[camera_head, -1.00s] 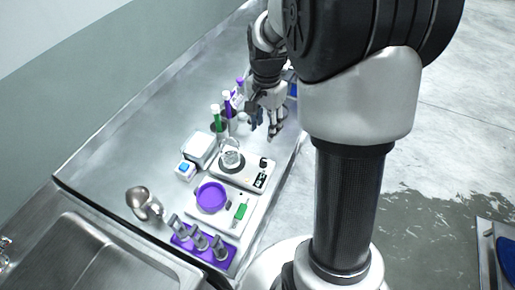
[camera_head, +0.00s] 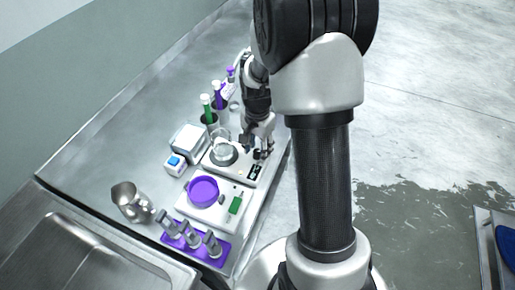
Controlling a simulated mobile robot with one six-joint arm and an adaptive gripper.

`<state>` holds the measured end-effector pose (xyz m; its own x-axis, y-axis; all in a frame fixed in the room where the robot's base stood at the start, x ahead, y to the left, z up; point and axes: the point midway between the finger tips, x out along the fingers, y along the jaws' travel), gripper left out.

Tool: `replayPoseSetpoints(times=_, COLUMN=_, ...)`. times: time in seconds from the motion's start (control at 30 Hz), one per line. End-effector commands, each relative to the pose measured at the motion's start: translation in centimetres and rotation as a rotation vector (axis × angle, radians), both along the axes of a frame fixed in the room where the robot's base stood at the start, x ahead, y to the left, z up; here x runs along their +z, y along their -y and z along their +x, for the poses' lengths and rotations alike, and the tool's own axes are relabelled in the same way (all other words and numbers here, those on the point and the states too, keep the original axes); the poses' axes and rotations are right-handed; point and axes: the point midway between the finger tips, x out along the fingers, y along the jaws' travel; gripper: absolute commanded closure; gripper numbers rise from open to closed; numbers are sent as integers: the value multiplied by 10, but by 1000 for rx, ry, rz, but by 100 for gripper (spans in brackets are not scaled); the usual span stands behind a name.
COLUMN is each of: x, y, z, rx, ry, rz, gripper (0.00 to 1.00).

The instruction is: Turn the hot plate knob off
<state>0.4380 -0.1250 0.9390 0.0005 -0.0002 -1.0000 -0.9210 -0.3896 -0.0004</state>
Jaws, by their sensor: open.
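The white hot plate (camera_head: 233,172) sits on the steel bench with a round dark heating disc and a clear glass beaker (camera_head: 221,143) on it. A small dark panel (camera_head: 255,172) shows on its right side. My gripper (camera_head: 256,151) is open, pointing down over the far right corner of the hot plate. The knob is at that corner, largely covered by the fingers. I cannot tell whether they touch it or which way it is turned.
A purple dish (camera_head: 203,190) on a white base stands in front. A purple rack (camera_head: 209,251) with metal cylinders, a metal jug (camera_head: 129,201) and a white box (camera_head: 189,142) are nearby. Green-capped and purple-capped tubes stand behind. A sink lies at front left.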

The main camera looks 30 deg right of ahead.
Motion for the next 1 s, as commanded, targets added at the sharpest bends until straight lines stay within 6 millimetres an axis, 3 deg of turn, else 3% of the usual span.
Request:
replayPoseSetpoints(times=0.17, x=0, y=0, z=0, rx=0, ry=0, rz=0, gripper=60)
replayPoseSetpoints(times=0.77, x=0, y=0, z=0, rx=0, ry=0, rz=0, gripper=100)
replayPoseSetpoints(times=1.0, x=1, y=0, z=0, rx=10, ry=0, rz=0, gripper=100)
